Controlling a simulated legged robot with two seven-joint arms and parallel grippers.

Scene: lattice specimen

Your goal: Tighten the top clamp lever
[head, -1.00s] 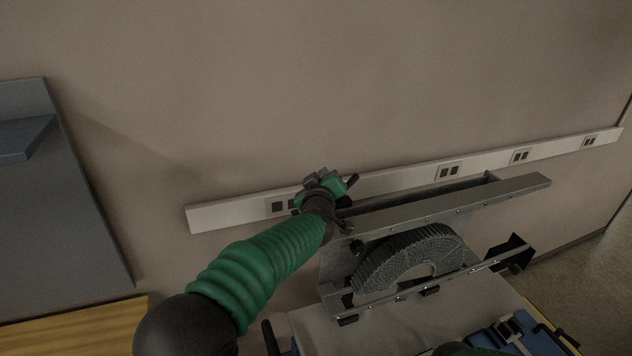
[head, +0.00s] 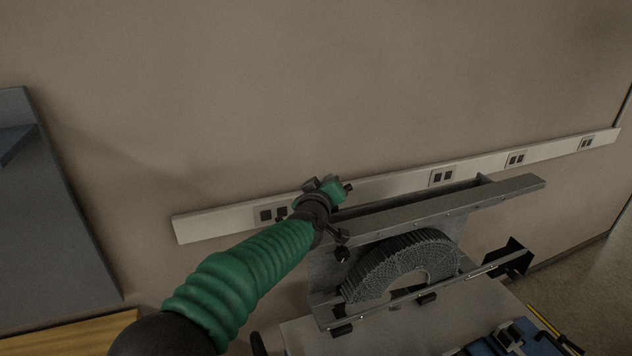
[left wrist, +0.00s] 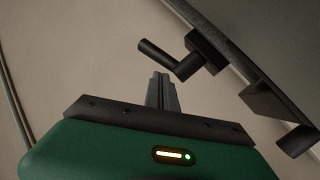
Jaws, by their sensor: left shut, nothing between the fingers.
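The metal frame (head: 440,212) stands near the wall and holds a grey ribbed lattice arch (head: 405,262). My left gripper (head: 328,187) is at the left end of the frame's top bar, where the wrist hides part of the frame. In the left wrist view, the gripper fingers (left wrist: 162,90) are shut and empty. A black clamp lever (left wrist: 160,56) with a rod-like handle sticks out from a black block (left wrist: 207,50) on the bar. The lever is just beyond the fingertips, with a small gap seemingly between them. I cannot make out this lever clearly in the head view. My right gripper is not in view.
A pale outlet rail (head: 385,188) runs along the wall behind the frame. A grey table top (head: 370,335) lies under it, with a blue object (head: 485,347) at the lower right. A black bracket (head: 510,258) juts out at right. A grey panel (head: 50,220) stands at left.

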